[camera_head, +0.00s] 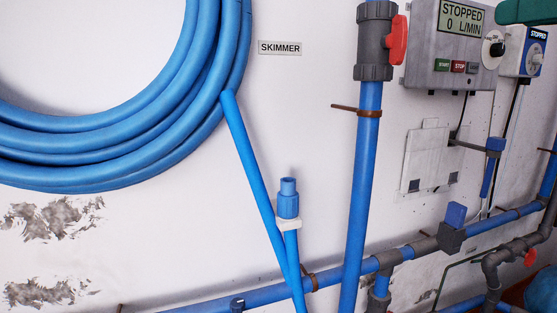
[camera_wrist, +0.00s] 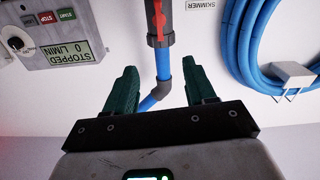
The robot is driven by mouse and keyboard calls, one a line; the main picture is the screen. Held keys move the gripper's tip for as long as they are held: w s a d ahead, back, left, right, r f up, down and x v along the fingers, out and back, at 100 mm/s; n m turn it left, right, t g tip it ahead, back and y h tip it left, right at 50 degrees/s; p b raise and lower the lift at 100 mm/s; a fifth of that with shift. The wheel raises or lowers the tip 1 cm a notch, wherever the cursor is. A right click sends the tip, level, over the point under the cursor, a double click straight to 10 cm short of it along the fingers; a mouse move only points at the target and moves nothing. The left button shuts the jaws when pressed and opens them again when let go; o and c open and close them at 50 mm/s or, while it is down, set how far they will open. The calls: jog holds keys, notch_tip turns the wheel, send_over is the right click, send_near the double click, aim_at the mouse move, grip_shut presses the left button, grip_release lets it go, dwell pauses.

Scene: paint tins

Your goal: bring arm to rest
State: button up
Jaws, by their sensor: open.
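My gripper (camera_wrist: 159,68) shows in the wrist view with its two dark green fingers spread apart. The space between the fingers is empty apart from the wall and blue pipe behind. A dark green piece (camera_head: 528,11) in the top right corner of the head view matches the finger colour, but most of it is cut off. The rest of my arm is not visible in the head view.
A grey control box (camera_head: 452,45) reads "STOPPED 0 L/MIN". Beside it is a smaller blue-and-white box (camera_head: 523,52). A blue pipe (camera_head: 364,190) with a red-handled valve (camera_head: 397,40) runs down the wall. A coiled blue hose (camera_head: 120,150) hangs left of the "SKIMMER" label (camera_head: 280,48).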

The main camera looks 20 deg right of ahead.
jog(key=w+f+m+g, duration=0.2)
jog(key=w+f, duration=0.2)
jog(key=f, duration=0.9)
jog(key=w+f+m+g, duration=0.15)
jog(key=w+f, duration=0.35)
jog(key=f, duration=0.7)
jog(key=s+a+f+m+g, duration=0.1)
jog(key=a+f+g, duration=0.15)
jog(key=f, duration=0.75)
jog(key=a+f+g, duration=0.1)
jog(key=a+f, duration=0.2)
jog(key=f, duration=0.8)
jog(key=s+a+f+g, duration=0.2)
jog(key=s+a+f, duration=0.25)
jog(key=f, duration=0.45)
jog(key=s+a+f+g, duration=0.3)
jog(key=s+f, duration=0.3)
jog(key=f, duration=0.3)
jog(key=s+f+n+g, duration=0.1)
jog(key=s+f+g, duration=0.1)
jog(key=s+f, duration=0.3)
jog(key=s+a+f+n+g, duration=0.1)
jog(key=s+f+g, duration=0.2)
jog(key=s, duration=1)
notch_tip(320, 180, down, 3)
jog(key=shift+a+r+h, duration=0.1)
jog(key=shift+a+h, duration=0.2)
jog(key=shift+h, duration=0.1)
